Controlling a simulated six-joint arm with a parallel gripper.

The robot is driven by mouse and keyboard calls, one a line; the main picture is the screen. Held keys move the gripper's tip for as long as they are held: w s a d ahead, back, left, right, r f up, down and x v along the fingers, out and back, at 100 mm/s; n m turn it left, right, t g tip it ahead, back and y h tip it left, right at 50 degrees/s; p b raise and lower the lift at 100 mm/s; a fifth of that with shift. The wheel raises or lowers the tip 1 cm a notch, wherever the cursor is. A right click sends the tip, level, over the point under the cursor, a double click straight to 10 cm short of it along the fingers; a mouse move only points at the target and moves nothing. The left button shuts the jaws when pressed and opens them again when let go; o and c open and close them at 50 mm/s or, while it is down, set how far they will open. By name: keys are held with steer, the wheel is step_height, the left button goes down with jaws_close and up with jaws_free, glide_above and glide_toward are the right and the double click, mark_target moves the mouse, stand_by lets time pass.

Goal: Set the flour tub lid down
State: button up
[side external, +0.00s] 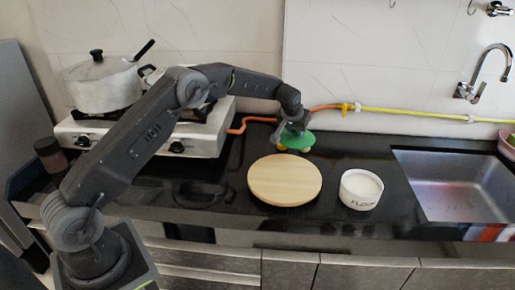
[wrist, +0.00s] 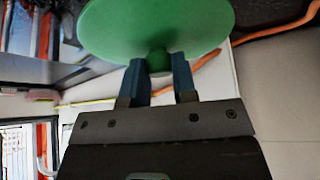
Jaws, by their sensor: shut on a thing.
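The green flour tub lid (side external: 299,140) is a round disc with a small knob. My gripper (side external: 297,128) is shut on its knob, and the lid is beyond the counter's round board, towards the wall. In the wrist view, the lid (wrist: 155,25) fills the top, with its knob between the two blue fingers of my gripper (wrist: 158,62). The white flour tub (side external: 361,189) stands on the black counter with its top uncovered and white inside. I cannot tell whether the lid touches the counter.
A round wooden board (side external: 285,180) lies left of the tub. Something yellow shows partly behind the lid. The steel sink (side external: 460,185) is on the right. A stove (side external: 150,130) with a pot (side external: 103,84) is on the left. An orange hose (side external: 262,119) runs behind my gripper.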

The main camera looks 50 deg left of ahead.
steer(key=s+a+f+n, duration=0.1)
steer(key=a+f, duration=0.1)
steer(key=a, duration=0.3)
steer(key=s+a+f+n+y, duration=0.1)
steer(key=s+a+f+n, duration=0.1)
steer(key=a, duration=0.3)
steer(key=s+a+f+n+g+y, duration=0.1)
steer(key=a+f, duration=0.2)
steer(key=a, duration=0.3)
steer(key=shift+s+n, duration=0.3)
steer(key=shift+s+a+f, duration=0.1)
steer(key=shift+a+f, duration=0.05)
steer(key=shift+f, duration=0.05)
steer(key=shift+a+f, duration=0.1)
steer(key=shift+f, duration=1.35)
steer(key=shift+f, duration=0.15)
steer(key=o, duration=0.9)
